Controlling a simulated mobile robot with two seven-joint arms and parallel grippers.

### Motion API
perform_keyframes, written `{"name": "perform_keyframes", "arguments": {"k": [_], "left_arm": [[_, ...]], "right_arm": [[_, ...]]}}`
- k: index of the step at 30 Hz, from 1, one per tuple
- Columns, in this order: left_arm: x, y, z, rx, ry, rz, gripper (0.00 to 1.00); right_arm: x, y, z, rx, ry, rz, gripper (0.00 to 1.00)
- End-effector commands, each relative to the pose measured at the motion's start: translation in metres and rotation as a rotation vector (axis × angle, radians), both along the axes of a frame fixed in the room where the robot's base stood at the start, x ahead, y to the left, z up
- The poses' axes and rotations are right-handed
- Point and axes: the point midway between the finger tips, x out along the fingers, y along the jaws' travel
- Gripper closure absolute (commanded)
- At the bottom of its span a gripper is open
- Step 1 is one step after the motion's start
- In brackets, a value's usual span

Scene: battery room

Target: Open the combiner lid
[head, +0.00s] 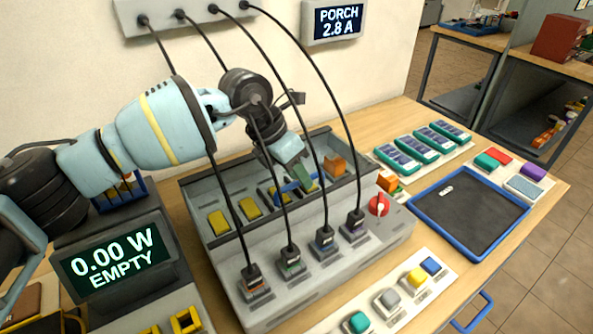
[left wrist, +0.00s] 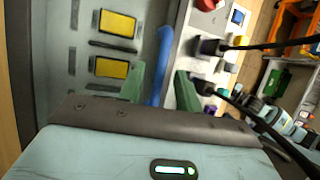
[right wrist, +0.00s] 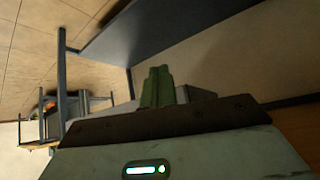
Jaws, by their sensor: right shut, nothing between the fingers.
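The combiner (head: 330,268) is a grey box on the bench, its upper recess showing yellow blocks (head: 219,222) in a row. Dark strips edge the recess; I cannot tell whether a clear lid covers it. A blue handle bar (head: 297,185) lies across the recess, and it also shows in the left wrist view (left wrist: 161,62). My left gripper (head: 306,180) is over the recess at this bar. Its green fingers (left wrist: 160,90) are apart, with the bar between them. My right gripper (right wrist: 159,86) is shut and empty, away from the combiner.
Black cables (head: 331,95) hang from the wall box to plugs on the combiner front, close to my left arm. A red knob (head: 378,205) is at the right. A blue-rimmed tray (head: 417,195) and green modules (head: 422,143) stand beyond. A display (head: 115,258) stands at the left.

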Motion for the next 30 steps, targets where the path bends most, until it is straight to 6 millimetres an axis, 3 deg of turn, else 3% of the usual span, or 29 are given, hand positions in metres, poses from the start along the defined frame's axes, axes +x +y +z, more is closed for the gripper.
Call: {"name": "perform_keyframes", "arguments": {"k": [5,12,23,30], "left_arm": [[0.0,0.0,0.0,0.0,0.0,0.0,0.68],[0.0,0.0,0.0,0.0,0.0,0.0,1.0],[0.001,0.0,0.001,0.0,0.0,0.0,1.0],[0.018,0.001,0.012,-0.002,0.0,0.003,1.0]], "right_arm": [[0.0,-0.001,0.0,-0.003,-0.001,0.003,1.0],[0.0,-0.001,0.0,-0.002,-0.002,0.003,1.0],[0.0,0.0,-0.001,-0.001,0.001,0.001,1.0],[-0.005,0.001,-0.009,0.004,0.015,-0.005,1.0]]}}
